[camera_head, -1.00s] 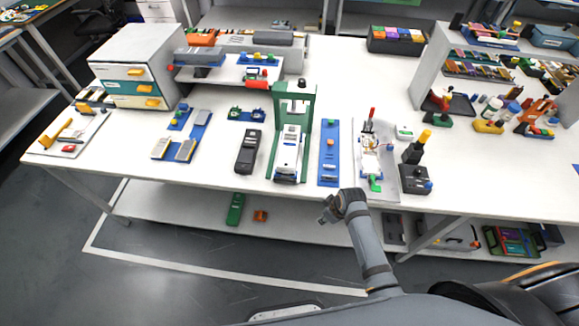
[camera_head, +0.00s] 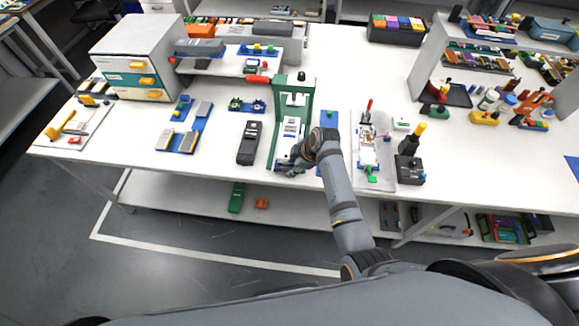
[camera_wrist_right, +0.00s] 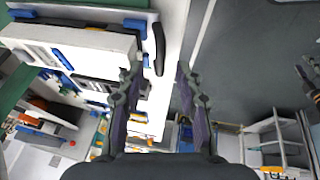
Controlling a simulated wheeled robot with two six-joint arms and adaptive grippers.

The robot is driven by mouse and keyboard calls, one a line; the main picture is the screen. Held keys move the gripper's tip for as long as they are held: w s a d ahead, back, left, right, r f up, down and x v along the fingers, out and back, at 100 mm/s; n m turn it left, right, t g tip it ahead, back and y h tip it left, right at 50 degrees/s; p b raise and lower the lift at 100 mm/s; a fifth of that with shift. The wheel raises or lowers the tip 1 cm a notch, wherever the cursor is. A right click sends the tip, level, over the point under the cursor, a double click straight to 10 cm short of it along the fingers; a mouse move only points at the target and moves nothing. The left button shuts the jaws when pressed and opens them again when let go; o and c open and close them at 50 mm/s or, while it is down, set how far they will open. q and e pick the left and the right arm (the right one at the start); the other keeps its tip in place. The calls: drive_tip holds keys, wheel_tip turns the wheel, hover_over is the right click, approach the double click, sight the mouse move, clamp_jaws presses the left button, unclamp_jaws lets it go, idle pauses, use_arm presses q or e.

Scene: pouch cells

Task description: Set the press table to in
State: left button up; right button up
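The press is a green upright frame (camera_head: 307,105) on the white bench in the head view. Its white press table (camera_head: 290,130) lies low in the frame and reaches forward toward the bench's front edge. In the right wrist view the white table (camera_wrist_right: 75,40) is at upper left, with a black handle (camera_wrist_right: 159,48) at its end. My right gripper (camera_head: 287,169) is at the front end of the press in the head view and partly covers it. In the wrist view its two fingers (camera_wrist_right: 158,78) are apart and empty, with the handle just beyond them. My left gripper is not in view.
A blue strip (camera_head: 328,120) and a tray with a red-handled device (camera_head: 367,145) lie right of the press. A grey drawer cabinet (camera_head: 140,55) is farther left. Open floor lies in front.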

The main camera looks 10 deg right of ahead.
sight(287, 170)
drive_tip(key=shift+x, duration=1.6)
clamp_jaws()
